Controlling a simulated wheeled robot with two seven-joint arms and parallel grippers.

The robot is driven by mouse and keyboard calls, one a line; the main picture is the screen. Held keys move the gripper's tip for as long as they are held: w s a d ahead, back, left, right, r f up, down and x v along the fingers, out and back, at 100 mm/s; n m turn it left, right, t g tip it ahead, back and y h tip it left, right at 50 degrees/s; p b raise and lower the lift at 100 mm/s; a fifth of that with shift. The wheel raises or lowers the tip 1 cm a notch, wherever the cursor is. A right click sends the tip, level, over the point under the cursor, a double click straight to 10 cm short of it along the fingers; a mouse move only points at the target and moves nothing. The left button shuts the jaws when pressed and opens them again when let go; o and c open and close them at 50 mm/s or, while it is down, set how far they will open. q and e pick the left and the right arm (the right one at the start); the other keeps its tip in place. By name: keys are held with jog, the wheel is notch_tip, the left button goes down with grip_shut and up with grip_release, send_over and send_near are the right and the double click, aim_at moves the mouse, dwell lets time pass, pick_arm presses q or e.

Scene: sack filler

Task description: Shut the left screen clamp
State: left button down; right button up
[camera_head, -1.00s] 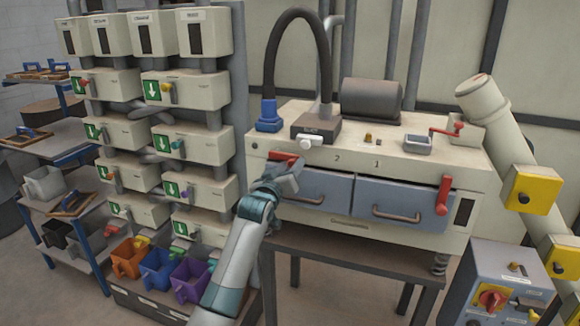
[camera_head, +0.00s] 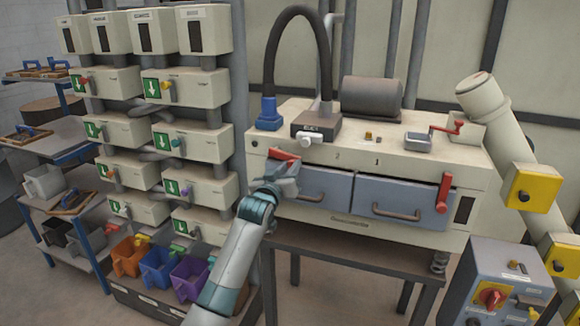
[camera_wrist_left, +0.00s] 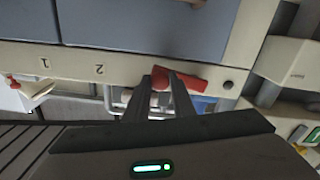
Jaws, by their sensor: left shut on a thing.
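The left screen clamp is a red lever (camera_head: 284,154) at the upper left of the machine's front, above the left blue-grey drawer (camera_head: 325,186). It lies roughly sideways along the front, not hanging down. My left gripper (camera_head: 288,168) is at the lever and covers part of it. In the left wrist view the fingers (camera_wrist_left: 160,100) are shut on the red lever (camera_wrist_left: 195,82), whose end sticks out to the right of them. The right clamp, a similar red lever (camera_head: 444,194), hangs down over the right drawer (camera_head: 400,200). My right gripper is not in view.
A white-handled slide (camera_head: 307,141) and a blue hose fitting (camera_head: 268,115) sit just above the left clamp. A red crank (camera_head: 447,129) is at the right of the top. A rack with colored bins (camera_head: 190,278) stands close on the left.

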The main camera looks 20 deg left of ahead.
pick_arm(q)
jog(key=a+f+m, duration=0.6)
jog(key=a+m, duration=0.1)
jog(key=m, duration=0.9)
jog(key=shift+w+a, duration=0.15)
jog(key=shift+f, duration=0.1)
dwell(0.3)
jog(key=c, duration=1.5)
grip_release()
jog(key=shift+s+a+b, duration=0.2)
jog(key=shift+s+b, duration=0.9)
jog(key=shift+s, duration=3.25)
jog(key=shift+s+a+b, duration=0.15)
jog(key=shift+s+b, duration=0.95)
jog(key=shift+s, duration=3.25)
